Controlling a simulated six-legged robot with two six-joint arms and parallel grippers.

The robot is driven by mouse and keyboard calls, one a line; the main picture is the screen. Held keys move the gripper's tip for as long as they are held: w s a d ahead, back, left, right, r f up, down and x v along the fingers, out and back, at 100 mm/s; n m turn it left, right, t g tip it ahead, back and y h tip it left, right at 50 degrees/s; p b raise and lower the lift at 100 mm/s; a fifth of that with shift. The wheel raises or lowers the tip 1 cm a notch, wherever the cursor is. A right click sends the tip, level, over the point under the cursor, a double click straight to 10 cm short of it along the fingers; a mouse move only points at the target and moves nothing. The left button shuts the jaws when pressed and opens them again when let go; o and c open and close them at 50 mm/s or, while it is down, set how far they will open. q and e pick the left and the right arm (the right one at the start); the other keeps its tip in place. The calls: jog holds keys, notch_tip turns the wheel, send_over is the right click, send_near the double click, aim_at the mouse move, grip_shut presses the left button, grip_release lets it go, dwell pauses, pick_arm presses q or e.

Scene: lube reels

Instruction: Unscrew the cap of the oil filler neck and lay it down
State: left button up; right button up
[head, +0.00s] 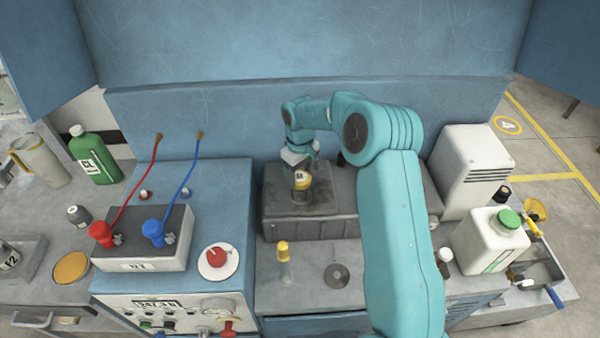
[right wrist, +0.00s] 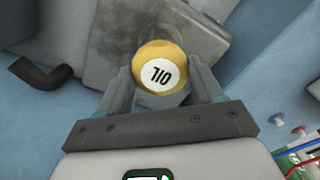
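The oil filler neck (head: 302,196) stands on a dark grey metal housing (head: 340,213) in the middle of the head view. Its yellow cap (head: 302,181) is on top and has a white "OIL" label, seen face-on in the right wrist view (right wrist: 160,70). My right gripper (head: 300,163) hangs just above the cap. In the right wrist view its two fingers (right wrist: 162,88) are apart, one on each side of the cap's image. I see no clear grip on the cap. My left gripper is not in view.
A yellow-topped bottle (head: 284,254) and a grey disc (head: 337,276) stand in front of the housing, with some bare bench. A red knob (head: 217,257) and a hose box (head: 145,245) are left. A white jug (head: 490,240) is right. A blue panel rises behind.

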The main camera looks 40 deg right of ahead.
jog(key=n, duration=0.4)
jog(key=shift+n, duration=0.7)
jog(key=n, duration=0.2)
jog(key=shift+n+p, duration=0.3)
jog(key=shift+p, duration=0.05)
jog(key=shift+f+n, duration=0.1)
jog(key=shift+n, duration=1.1)
jog(key=shift+n, duration=0.8)
jog(key=n, duration=0.3)
jog(key=shift+a+n+p, duration=0.1)
jog(key=shift+n+p, duration=0.2)
